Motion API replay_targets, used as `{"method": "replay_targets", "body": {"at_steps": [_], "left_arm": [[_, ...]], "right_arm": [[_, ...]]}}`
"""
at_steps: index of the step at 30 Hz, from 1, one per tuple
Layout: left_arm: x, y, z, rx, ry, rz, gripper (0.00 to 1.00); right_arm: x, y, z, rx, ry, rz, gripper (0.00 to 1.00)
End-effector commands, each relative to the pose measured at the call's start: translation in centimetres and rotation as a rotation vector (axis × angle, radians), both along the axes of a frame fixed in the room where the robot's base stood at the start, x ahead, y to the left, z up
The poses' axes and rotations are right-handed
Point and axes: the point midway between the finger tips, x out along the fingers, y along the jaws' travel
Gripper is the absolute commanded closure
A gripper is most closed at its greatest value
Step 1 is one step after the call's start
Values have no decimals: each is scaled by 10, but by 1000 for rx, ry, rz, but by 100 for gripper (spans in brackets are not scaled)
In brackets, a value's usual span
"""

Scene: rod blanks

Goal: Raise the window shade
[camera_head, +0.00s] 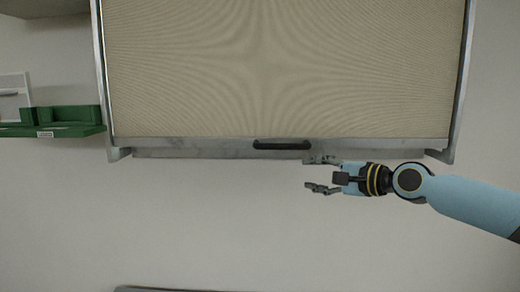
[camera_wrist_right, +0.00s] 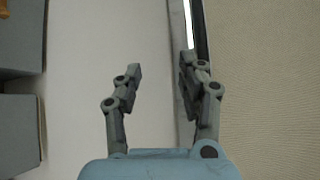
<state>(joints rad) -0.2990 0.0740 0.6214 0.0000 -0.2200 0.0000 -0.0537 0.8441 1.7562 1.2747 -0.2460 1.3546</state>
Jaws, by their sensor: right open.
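The window shade (camera_head: 280,70) is a beige sheet inside a grey metal frame, drawn down close to the bottom bar in the head view. A black handle (camera_head: 282,145) sits at the middle of its lower edge. My right gripper (camera_head: 312,174) is open and empty, just below and to the right of the handle, with its fingers pointing left. In the right wrist view, my right gripper (camera_wrist_right: 160,75) has its fingers apart with nothing between them. The shade (camera_wrist_right: 265,80) fills the right side there. The handle is not clear in that view. My left gripper is not in view.
A green shelf (camera_head: 55,130) with a small label is on the wall at the left. A dark edge (camera_head: 165,289) shows at the bottom. Grey box shapes (camera_wrist_right: 20,120) stand at the left of the wrist view. The wall below the frame is clear.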

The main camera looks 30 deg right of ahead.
Motion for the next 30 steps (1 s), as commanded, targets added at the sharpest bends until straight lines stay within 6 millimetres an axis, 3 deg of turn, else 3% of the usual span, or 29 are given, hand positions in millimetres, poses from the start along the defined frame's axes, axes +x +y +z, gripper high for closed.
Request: {"method": "replay_targets", "body": {"at_steps": [1, 3, 6, 14, 24, 30], "left_arm": [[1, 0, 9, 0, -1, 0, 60], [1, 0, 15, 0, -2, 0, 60], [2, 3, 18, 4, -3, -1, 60], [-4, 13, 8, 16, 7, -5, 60], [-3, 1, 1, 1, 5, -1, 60], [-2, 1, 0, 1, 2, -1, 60]], "right_arm": [[2, 0, 25, -24, -21, 13, 60], [6, -4, 46, -54, -39, 20, 60], [10, -8, 58, -70, -50, 17, 60], [43, 0, 51, -63, -55, 13, 60], [101, 14, 42, -66, -52, 14, 60], [113, 17, 41, -70, -51, 16, 60]]}}
